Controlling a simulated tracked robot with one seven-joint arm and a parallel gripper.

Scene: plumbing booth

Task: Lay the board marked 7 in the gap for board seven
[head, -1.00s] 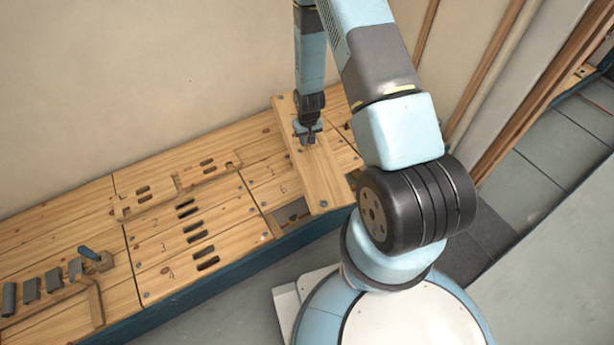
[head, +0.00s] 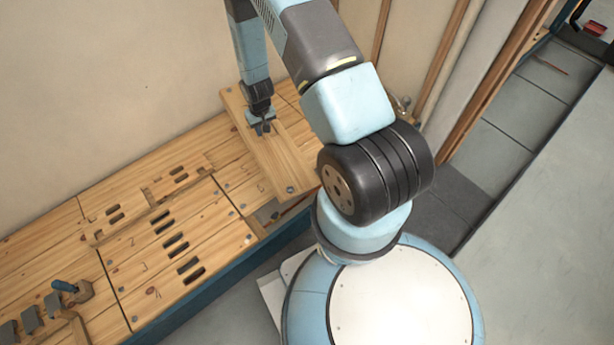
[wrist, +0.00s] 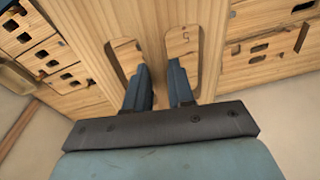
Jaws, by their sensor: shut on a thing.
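My gripper (head: 262,127) is shut on a long wooden board (head: 284,158), holding it above the right part of the plank deck. In the wrist view my gripper (wrist: 160,75) has its blue fingers in two long slots of the board (wrist: 150,18), gripping the strip between them. I cannot read a 7 on the board; a figure like a 5 shows through the right slot. A dark gap (head: 266,214) opens in the deck near the front edge, just left of the board's near end. The board hides part of the deck and perhaps more of the gap.
The deck (head: 150,262) of numbered, slotted boards runs along the wall at left. A blue-handled tool (head: 66,286) and grey pieces (head: 30,318) lie at its left end. Wooden studs (head: 446,60) stand at right. The grey floor (head: 520,230) beyond is clear.

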